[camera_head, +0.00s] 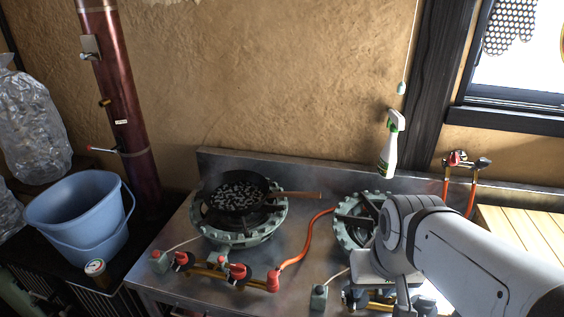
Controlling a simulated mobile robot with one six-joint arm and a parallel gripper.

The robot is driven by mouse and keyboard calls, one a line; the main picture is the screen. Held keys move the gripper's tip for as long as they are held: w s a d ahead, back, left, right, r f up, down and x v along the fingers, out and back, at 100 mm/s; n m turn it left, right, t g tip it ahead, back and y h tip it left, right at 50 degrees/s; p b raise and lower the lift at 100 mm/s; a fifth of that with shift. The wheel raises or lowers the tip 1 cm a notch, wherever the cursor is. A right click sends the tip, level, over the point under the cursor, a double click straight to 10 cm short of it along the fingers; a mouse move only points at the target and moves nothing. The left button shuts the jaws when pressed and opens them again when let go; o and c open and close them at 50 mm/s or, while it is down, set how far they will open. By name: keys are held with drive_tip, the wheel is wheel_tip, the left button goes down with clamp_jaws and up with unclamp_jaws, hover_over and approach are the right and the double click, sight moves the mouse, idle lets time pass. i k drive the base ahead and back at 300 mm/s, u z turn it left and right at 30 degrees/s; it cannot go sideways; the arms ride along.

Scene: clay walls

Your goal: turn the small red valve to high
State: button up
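Red valve knobs sit on the brass gas pipe in front of the left burner (240,230). One red knob (182,259) is at the left end, another red knob (237,271) is in the middle, and a red fitting (273,280) is at the right, where the orange hose joins. I cannot tell their exact settings. My white arm comes in from the lower right and bends down over the right burner (350,222), covering much of it. My gripper's fingers do not show. The arm stands to the right of the red knobs, apart from them.
A black pan (238,194) with dark pieces sits on the left burner, its wooden handle pointing right. An orange hose (312,234) curves across the steel counter (300,172). A spray bottle (389,146) is at the back. A blue bucket (78,215) stands left.

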sight(182, 258)
drive_tip(key=u, duration=0.8)
drive_tip(key=k, duration=0.7)
drive_tip(key=u, duration=0.65)
drive_tip(key=i, duration=1)
drive_tip(key=u, duration=0.05)
